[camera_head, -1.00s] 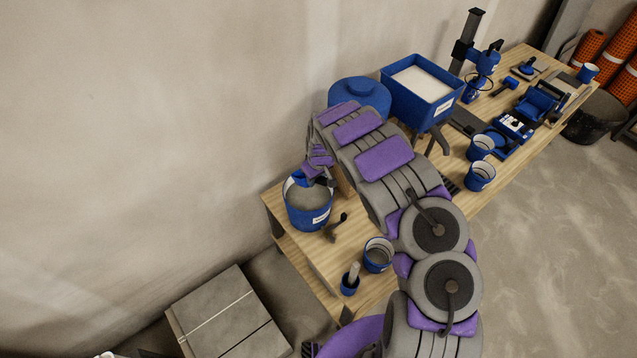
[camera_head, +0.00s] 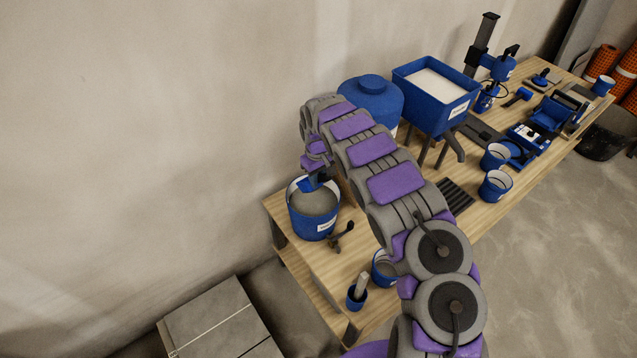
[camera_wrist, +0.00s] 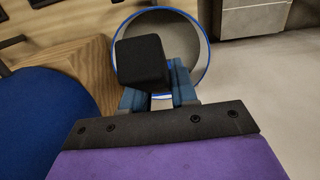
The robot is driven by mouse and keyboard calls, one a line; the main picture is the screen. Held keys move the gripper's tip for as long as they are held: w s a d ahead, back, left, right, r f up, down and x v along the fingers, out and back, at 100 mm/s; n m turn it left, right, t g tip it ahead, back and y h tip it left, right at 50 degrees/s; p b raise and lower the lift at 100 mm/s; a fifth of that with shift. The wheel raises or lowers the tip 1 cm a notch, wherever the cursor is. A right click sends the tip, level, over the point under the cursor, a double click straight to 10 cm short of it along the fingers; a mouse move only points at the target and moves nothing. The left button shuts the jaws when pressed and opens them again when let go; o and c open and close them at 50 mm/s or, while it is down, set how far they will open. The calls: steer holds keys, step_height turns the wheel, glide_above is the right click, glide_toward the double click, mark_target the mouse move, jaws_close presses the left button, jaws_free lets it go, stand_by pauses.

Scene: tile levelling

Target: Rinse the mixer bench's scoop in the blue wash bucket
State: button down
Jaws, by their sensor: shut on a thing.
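A blue bucket (camera_head: 312,226) with a white label and grey contents stands at the near left end of the bench. My gripper (camera_head: 317,181) is over its back rim in the head view, pointing down. In the wrist view my gripper (camera_wrist: 158,88) is shut on a dark block-shaped piece (camera_wrist: 142,62), which looks like the end of the scoop's handle. The round blue rim of the bucket (camera_wrist: 206,66) shows beyond it. The scoop's bowl is hidden, and I cannot tell whether it touches the contents.
A blue lidded drum (camera_head: 372,97) and a blue hopper (camera_head: 436,97) with white contents stand behind my arm. A small blue pot (camera_head: 356,299) and a partly hidden blue cup (camera_head: 383,270) are near the front edge. Grey slabs (camera_head: 222,325) lie below left. Tools fill the bench's far end.

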mark_target(319, 186)
steer(key=shift+w+d+f+b, duration=0.1)
steer(key=shift+w+d+b, duration=0.1)
steer(key=shift+d+b, duration=0.2)
steer(key=shift+w+f+b, duration=0.15)
steer(key=shift+f+b, duration=0.05)
steer(key=shift+b, duration=0.15)
steer(key=shift+a+f+g, duration=0.15)
steer(key=shift+a+f, duration=0.1)
steer(key=shift+f, duration=0.25)
steer(key=shift+a+f+g, duration=0.15)
steer(key=shift+a+f, duration=0.05)
steer(key=shift+f, duration=0.25)
steer(key=f, duration=0.2)
steer(key=d+f, duration=0.1)
steer(key=f, duration=0.1)
steer(key=shift+b, duration=0.35)
steer(key=shift+a+f, duration=0.15)
steer(key=shift+f, duration=0.3)
steer(key=shift+a+f, duration=0.1)
steer(key=shift+a, duration=0.1)
steer(key=shift+d, duration=0.15)
